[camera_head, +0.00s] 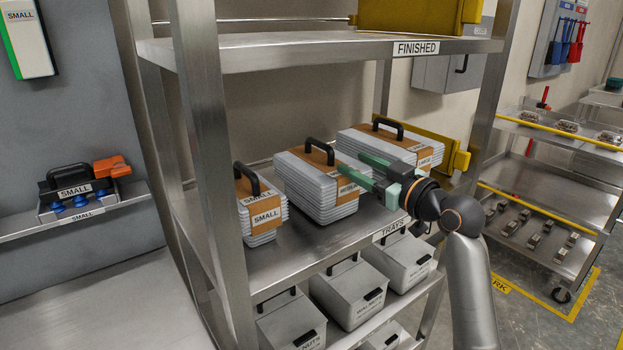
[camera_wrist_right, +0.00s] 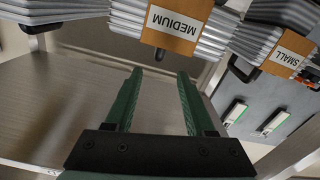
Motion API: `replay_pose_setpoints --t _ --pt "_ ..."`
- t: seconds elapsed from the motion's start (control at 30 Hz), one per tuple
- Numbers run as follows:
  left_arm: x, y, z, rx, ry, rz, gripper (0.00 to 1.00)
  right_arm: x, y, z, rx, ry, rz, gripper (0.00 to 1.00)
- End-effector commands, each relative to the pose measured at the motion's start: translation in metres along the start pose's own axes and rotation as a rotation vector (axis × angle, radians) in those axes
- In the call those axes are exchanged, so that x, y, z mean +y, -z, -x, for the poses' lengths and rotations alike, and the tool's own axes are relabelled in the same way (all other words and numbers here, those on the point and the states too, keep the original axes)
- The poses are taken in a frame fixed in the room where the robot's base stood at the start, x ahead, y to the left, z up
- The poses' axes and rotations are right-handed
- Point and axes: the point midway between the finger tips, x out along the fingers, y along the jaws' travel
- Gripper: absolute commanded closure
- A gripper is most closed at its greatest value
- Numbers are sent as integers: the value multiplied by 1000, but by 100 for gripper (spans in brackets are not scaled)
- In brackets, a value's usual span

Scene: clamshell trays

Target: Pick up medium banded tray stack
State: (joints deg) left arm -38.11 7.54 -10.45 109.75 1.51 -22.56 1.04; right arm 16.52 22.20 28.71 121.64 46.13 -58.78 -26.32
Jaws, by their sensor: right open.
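The medium tray stack (camera_head: 300,187) is a pile of light grey trays with an orange-brown band and a black handle on top. It stands upright on the middle shelf, between the small stack (camera_head: 262,236) and the large stack (camera_head: 362,141). My right gripper (camera_head: 351,164) has green fingers, spread and empty, in front of the medium stack's right side, partly covering its label. In the right wrist view the picture is upside down. There the open gripper (camera_wrist_right: 159,72) points toward the medium stack (camera_wrist_right: 210,30), apart from its handle. My left gripper is not in view.
The TRAYS shelf (camera_head: 330,240) has bare metal in front of the stacks. The FINISHED shelf (camera_head: 270,48) is above, and rack posts (camera_head: 212,170) stand at the left. Lidded grey bins (camera_head: 345,295) fill the shelf below. A yellow bin (camera_head: 440,150) is behind the large stack.

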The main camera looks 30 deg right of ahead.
Motion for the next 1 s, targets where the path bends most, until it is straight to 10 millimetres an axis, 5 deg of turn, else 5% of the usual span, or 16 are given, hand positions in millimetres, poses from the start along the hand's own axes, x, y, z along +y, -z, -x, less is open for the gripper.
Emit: replay_pose_setpoints --t 0.3,1.0 --pt "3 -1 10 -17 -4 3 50 0 3 -52 1 2 -5 45" --pt "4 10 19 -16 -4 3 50 2 3 -120 -1 0 -2 45"
